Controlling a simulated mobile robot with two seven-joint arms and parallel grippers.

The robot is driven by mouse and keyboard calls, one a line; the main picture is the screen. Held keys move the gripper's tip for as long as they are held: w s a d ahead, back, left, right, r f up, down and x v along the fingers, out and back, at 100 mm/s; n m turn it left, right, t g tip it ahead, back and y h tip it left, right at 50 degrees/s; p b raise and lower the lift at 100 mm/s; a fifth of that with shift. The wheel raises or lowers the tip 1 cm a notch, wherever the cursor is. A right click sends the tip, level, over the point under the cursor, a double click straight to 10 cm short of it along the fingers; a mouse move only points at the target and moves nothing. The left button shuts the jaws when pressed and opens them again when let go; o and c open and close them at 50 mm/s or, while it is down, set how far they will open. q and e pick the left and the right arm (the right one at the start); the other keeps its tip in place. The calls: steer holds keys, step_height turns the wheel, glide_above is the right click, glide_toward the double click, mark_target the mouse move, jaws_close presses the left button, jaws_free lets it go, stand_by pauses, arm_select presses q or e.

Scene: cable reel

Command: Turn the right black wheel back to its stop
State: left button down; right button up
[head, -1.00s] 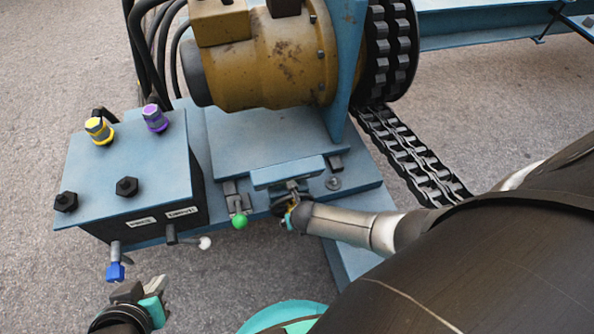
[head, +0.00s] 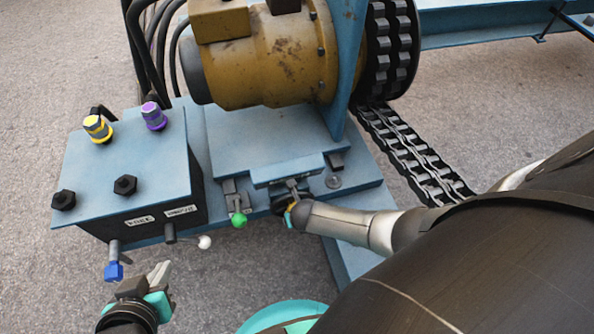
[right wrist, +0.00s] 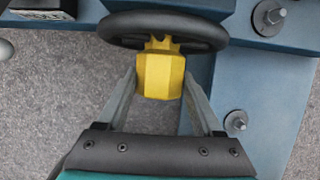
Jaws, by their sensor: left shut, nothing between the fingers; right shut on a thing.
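The black wheel (right wrist: 163,31) sits at the top of the right wrist view, with a yellow handle (right wrist: 160,76) on its near side. My right gripper (right wrist: 160,85) is shut on the yellow handle, one finger along each side. In the head view the wheel (head: 279,204) is a small dark shape beneath the winch's front edge, largely hidden by my right gripper (head: 291,214). My left gripper (head: 160,273) is shut and empty at the lower left, right of a blue-handled lever (head: 114,270).
A blue control box (head: 140,160) with black, yellow and purple fittings stands at left. A green-knobbed lever (head: 239,220) and a white-knobbed lever (head: 204,242) are close to the wheel. A yellow-brown drum (head: 260,60) and a chain (head: 415,160) lie behind. Bare ground surrounds the machine.

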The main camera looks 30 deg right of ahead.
steer(key=shift+a, duration=0.1)
jaws_close()
